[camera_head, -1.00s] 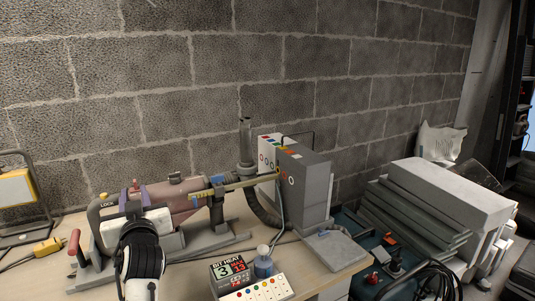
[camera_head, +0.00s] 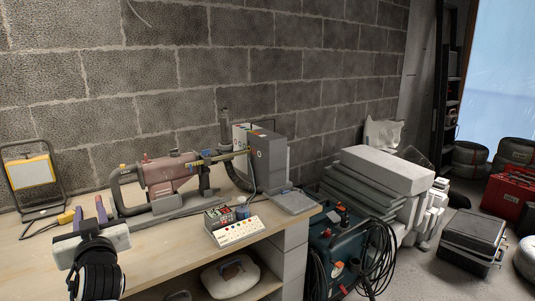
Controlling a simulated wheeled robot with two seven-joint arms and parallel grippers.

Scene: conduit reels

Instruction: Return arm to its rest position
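My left gripper (camera_head: 90,213) is at the lower left, over the near left part of the workbench (camera_head: 165,252). Its white body and black wrist point away from me. Its two fingers, with purplish parts, stand apart with nothing visible between them. A pinkish-brown machine with a thick grey hose (camera_head: 168,173) lies along the back of the bench, beyond and to the right of the gripper. My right gripper is not in view.
A grey box (camera_head: 270,158), a small display unit (camera_head: 219,217) and a white button panel (camera_head: 238,232) stand on the bench. A yellow work lamp (camera_head: 31,172) is at the far left. Stacked grey slabs (camera_head: 385,170) and cases stand right. The bench front is mostly clear.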

